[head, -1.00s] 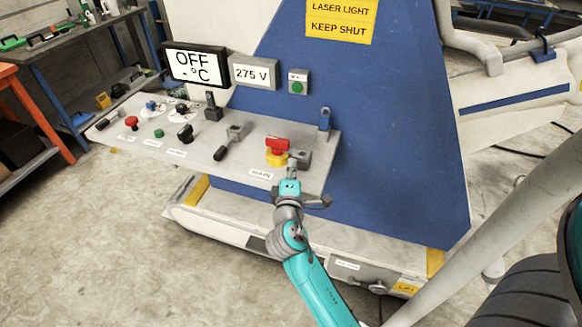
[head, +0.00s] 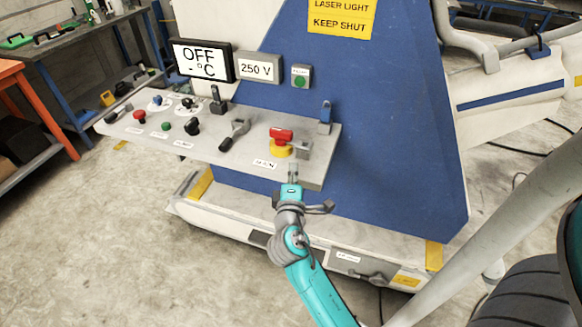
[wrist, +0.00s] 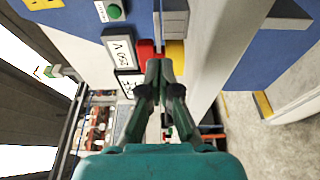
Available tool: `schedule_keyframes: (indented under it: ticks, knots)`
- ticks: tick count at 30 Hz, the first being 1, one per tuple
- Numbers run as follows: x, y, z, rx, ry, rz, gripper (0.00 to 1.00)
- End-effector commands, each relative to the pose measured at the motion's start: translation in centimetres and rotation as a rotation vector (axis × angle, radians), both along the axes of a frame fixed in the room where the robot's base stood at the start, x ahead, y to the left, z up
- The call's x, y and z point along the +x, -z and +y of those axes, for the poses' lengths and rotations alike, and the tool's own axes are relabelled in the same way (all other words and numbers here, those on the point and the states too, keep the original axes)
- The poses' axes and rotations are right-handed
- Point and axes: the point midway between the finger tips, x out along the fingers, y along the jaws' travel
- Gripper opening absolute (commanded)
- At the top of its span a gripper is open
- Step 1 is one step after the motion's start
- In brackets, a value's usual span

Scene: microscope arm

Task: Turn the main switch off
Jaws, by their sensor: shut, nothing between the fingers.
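The main switch is a red handle (head: 281,135) on a yellow base (head: 280,149), at the right end of the grey control panel (head: 215,150). A small white label, too blurred to read surely, lies in front of it. A grey block (head: 303,149) sits beside its base. My gripper (head: 293,170) is just off the panel's front edge, near the switch, with its fingers pointing towards it. In the wrist view my gripper (wrist: 159,66) is shut and empty. The red handle (wrist: 146,49) and yellow base (wrist: 176,53) show just beyond the fingertips, partly hidden by them.
A lever (head: 236,132), a black knob (head: 192,126) and several other controls stand left of the switch. Displays behind show OFF (head: 201,61) and 250 V (head: 257,68). Floor in front is open.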

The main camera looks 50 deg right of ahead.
Motion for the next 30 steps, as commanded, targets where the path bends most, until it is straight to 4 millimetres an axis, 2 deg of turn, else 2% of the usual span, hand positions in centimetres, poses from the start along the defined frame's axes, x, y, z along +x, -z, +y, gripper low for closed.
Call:
schedule_keyframes:
  ticks: [15, 21, 30]
  knots:
    - [-6.2, 0.1, 2.9, 0.001, 0.0, 0.002, 0.0]
    - [-7.1, 0.1, 3.3, 0.002, 0.0, 0.001, 0.0]
    - [-7.3, 0.2, 3.5, 0.006, -0.005, 0.0, 0.0]
